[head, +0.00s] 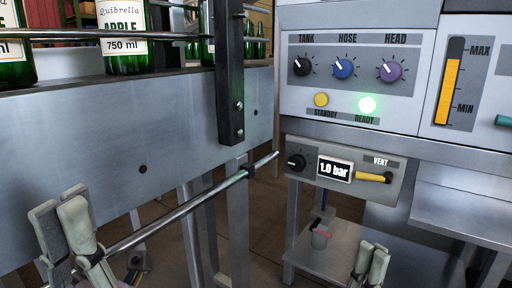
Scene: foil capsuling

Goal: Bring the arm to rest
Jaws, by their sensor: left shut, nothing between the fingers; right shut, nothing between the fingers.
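My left gripper (60,212) is at the lower left of the head view, in front of the grey metal side of the conveyor. Its two pale fingers point up and are shut with nothing held. My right gripper (370,254) is at the bottom edge, right of centre, below the pressure panel (343,172). Its fingers also point up, shut and empty. Only the upper part of each gripper shows; most of both arms lies outside the picture.
Green bottles (125,40) stand on the conveyor (150,120) behind a rail. A steel rod (180,212) slants near my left gripper. The control panel (345,65) has knobs, a lit green READY lamp (367,104) and a yellow gauge (448,91). The small display reads 1.0 bar.

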